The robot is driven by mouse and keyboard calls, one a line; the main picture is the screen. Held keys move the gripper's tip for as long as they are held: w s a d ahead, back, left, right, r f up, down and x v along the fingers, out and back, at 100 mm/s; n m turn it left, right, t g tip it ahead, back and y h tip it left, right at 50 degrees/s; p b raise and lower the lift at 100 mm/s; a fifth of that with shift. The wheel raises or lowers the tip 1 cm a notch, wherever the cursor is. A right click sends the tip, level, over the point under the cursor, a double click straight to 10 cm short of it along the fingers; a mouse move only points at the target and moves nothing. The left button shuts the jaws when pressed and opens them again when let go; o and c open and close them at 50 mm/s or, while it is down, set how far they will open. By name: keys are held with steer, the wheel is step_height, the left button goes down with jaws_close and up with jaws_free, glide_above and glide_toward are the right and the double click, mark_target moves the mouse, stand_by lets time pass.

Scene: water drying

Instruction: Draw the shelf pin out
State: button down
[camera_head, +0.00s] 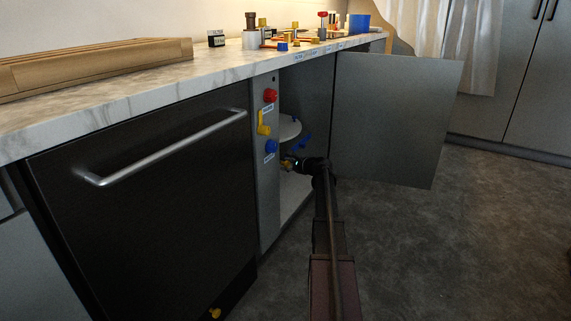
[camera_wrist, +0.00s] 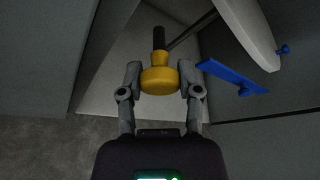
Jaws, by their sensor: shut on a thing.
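My gripper (camera_wrist: 161,78) is shut on a yellow knob (camera_wrist: 159,80), with one finger on each side of it. A narrower yellow neck and a dark shaft extend from the knob into the cabinet. It may be the shelf pin; no label shows. In the head view my gripper (camera_head: 293,163) is inside the open cabinet, below a pale round shelf (camera_head: 288,129). The shelf also shows at the upper right of the wrist view (camera_wrist: 247,30), with a small blue peg (camera_wrist: 283,50) at its edge. What the shaft's far end meets is unclear.
A blue bar (camera_wrist: 236,77) lies right of the knob. The cabinet door (camera_head: 395,115) stands open at right. Red (camera_head: 270,95), yellow (camera_head: 264,129) and blue (camera_head: 271,147) controls are on the left panel. A dark appliance (camera_head: 150,210) is further left.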

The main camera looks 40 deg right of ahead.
steer(key=shift+d, duration=0.2)
steer(key=c, duration=0.5)
jaws_free()
steer(key=shift+s, duration=0.1)
steer(key=shift+c, duration=0.2)
steer(key=shift+s+a, duration=0.1)
